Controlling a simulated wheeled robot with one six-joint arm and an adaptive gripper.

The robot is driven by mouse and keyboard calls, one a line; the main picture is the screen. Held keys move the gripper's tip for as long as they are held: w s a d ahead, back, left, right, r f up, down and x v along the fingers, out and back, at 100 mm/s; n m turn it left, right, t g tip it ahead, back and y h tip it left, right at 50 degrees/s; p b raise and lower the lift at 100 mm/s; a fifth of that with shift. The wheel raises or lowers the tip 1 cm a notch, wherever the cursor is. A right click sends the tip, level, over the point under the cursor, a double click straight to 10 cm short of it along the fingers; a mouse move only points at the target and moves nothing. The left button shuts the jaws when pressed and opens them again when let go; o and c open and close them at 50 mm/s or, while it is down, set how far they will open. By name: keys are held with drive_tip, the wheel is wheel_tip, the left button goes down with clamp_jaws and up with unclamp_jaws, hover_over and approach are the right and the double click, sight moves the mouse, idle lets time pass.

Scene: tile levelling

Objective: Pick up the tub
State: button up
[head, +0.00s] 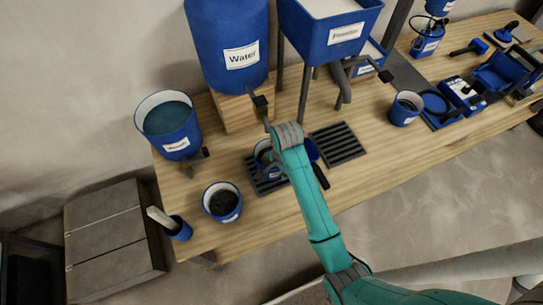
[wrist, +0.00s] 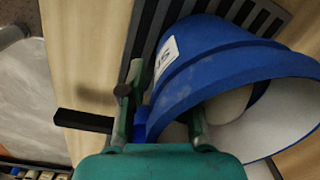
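The tub is blue with a white inside and a white label. In the wrist view the tub (wrist: 205,60) fills the upper right, its mouth facing the lower right of the picture. In the head view the tub (head: 263,152) stands on a dark slatted grate, largely hidden by my arm. My gripper (wrist: 165,95) is at the tub's rim, fingers apart. One finger is outside the wall and the other shows in front of the white inside. I cannot tell whether either finger touches it.
A second grate (head: 338,145) lies to the right. A tub with dark contents (head: 222,214) and a small blue cup (head: 179,230) stand to the left. The Water tank (head: 228,35) and Powder hopper (head: 335,40) stand behind. Bare wooden bench (head: 385,150) shows at right.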

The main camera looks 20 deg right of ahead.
clamp_jaws()
drive_tip(key=shift+r, duration=0.15)
idle(0.4)
drive_tip(key=shift+r, duration=0.7)
wheel_tip(320, 180, up, 2)
drive_tip(key=shift+r, duration=0.1)
drive_tip(key=s, duration=1.8)
